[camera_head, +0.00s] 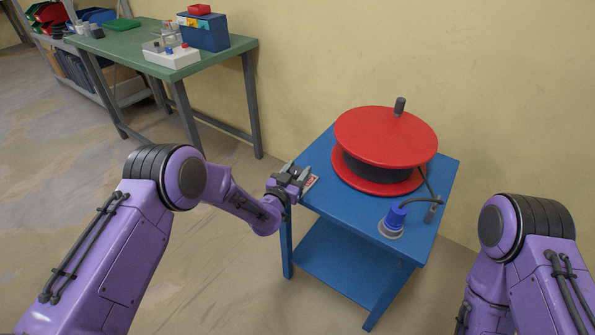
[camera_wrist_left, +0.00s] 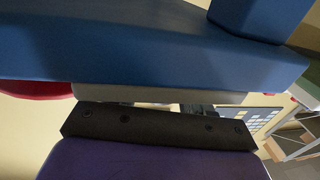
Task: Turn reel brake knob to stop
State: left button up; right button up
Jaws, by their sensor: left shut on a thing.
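The reel (camera_head: 385,138) has red discs and a dark core, and stands on a blue table (camera_head: 340,222). My left gripper (camera_head: 297,174) is at the table's left edge, beside a small red and white label (camera_head: 311,183). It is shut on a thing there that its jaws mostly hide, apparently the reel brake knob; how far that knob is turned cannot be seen. In the left wrist view, a blue table edge (camera_wrist_left: 150,50) runs close in front of the gripper, with a pale grey strip below it. My right gripper is out of view; only part of that arm shows.
A blue plug (camera_head: 394,219) on a dark cable stands at the table's front right. A green workbench (camera_head: 125,50) with boxes is at the back left. Floor is clear between bench and table.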

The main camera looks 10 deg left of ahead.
pick_arm(q)
jog(key=n+y, duration=0.1)
jog(key=y, duration=0.1)
jog(key=n+y+b, duration=0.1)
jog(key=n+y, duration=0.1)
jog(key=y, duration=0.1)
jog(key=shift+f+n+t+y, duration=0.15)
jog(key=shift+n+t+y, duration=0.15)
jog(key=shift+t, duration=0.1)
jog(key=shift+n+g+y+b, duration=0.4)
jog(key=shift+n+y+b, duration=0.45)
jog(key=shift+n+y, duration=1.35)
jog(key=shift+y, duration=0.7)
jog(key=o, duration=1)
jog(key=shift+c, duration=0.2)
jog(key=shift+s, duration=0.1)
jog(key=v, duration=1)
jog(key=shift+s+r, duration=0.2)
jog(key=shift+r, duration=0.05)
